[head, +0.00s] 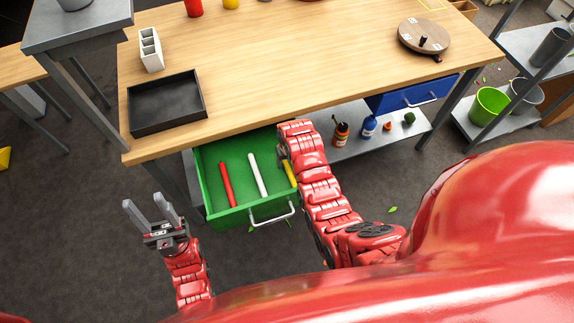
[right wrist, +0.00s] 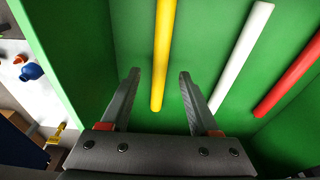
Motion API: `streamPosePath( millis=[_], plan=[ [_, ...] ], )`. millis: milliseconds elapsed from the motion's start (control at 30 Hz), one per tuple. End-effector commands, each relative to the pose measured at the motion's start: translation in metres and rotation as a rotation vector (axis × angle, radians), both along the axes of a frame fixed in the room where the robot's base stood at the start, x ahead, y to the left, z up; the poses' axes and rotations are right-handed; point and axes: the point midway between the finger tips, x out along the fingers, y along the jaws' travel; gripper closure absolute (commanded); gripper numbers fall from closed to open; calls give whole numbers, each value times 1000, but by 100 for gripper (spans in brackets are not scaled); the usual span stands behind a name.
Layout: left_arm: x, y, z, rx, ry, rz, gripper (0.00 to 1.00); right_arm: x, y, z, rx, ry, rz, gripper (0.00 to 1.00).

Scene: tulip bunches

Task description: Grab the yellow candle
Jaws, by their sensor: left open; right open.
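The yellow candle (head: 289,173) lies in the open green drawer (head: 222,217), at its right side, partly hidden by my right arm in the head view. In the right wrist view the yellow candle (right wrist: 162,50) runs down between the two open fingers of my right gripper (right wrist: 160,90), touching neither. A white candle (head: 257,174) and a red candle (head: 226,184) lie to its left in the head view. My right gripper (head: 284,152) is over the drawer, mostly hidden by its own arm there. My left gripper (head: 151,208) is open and empty, left of the drawer.
The drawer has raised walls and a front handle (head: 285,211). The wooden tabletop (head: 290,70) is above and behind it, with a black tray (head: 167,102) near its left edge. A lower shelf (head: 350,149) with bottles is to the right.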

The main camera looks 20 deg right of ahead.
Motion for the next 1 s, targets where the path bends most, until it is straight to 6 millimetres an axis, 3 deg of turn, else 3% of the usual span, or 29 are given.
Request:
streamPosePath(
  millis=[300,633,1000],
  plan=[
    [0,0,10,0,0,0,50,6,0,-28,0,1,0,38],
    [0,0,10,0,0,0,50,6,0,-32,0,0,0,38],
    [0,0,10,0,0,0,50,6,0,-32,0,0,0,100]
  ],
)
